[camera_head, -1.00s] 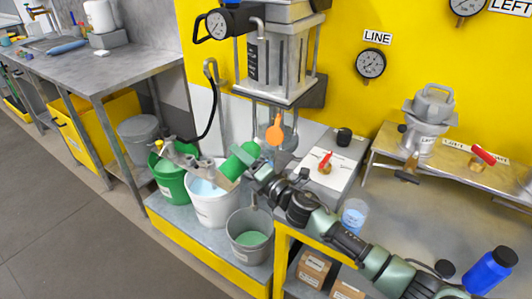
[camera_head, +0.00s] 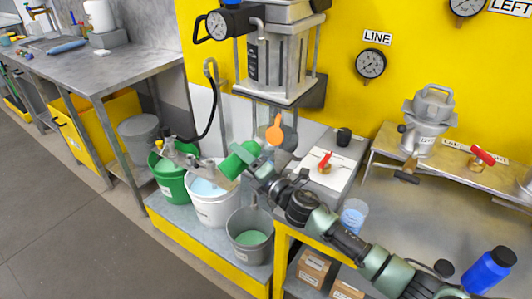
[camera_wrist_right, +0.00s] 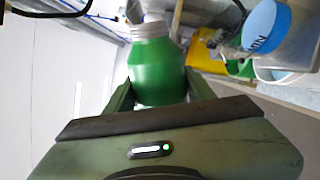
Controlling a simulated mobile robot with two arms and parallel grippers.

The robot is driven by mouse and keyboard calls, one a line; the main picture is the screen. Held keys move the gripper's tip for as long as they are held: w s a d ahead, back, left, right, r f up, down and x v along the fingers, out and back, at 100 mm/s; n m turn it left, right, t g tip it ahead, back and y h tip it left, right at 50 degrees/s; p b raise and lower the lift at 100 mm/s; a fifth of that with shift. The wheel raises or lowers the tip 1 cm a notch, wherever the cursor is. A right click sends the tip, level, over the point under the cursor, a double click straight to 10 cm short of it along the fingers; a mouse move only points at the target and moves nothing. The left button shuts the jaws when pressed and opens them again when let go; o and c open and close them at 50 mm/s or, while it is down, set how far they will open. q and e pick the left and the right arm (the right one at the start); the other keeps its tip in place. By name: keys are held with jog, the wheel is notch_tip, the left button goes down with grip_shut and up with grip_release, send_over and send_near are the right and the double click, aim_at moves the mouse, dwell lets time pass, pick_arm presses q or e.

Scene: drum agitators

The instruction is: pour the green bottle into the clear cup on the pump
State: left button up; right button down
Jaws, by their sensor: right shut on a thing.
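My right gripper (camera_head: 252,156) is shut on the green bottle (camera_head: 238,161), which also shows upright in the frame of the right wrist view (camera_wrist_right: 157,70). A clear cup (camera_head: 354,213) with a bluish tint stands on the bench corner beside the grey box, to the right of the gripper. The bottle is well apart from it. My left gripper does not show.
A white bucket (camera_head: 213,211), a green bucket (camera_head: 171,188) and a grey bucket (camera_head: 250,250) stand on the low platform. An orange paddle (camera_head: 274,130) hangs behind the gripper. A blue bottle (camera_head: 489,270) stands at the lower right.

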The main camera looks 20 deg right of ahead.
jog(key=shift+r+m, duration=0.3)
dwell(0.5)
jog(key=shift+w+d+r+m+p, duration=0.1)
jog(key=shift+d+r+m+p, duration=0.2)
jog(key=shift+m+p, duration=0.4)
dwell(2.1)
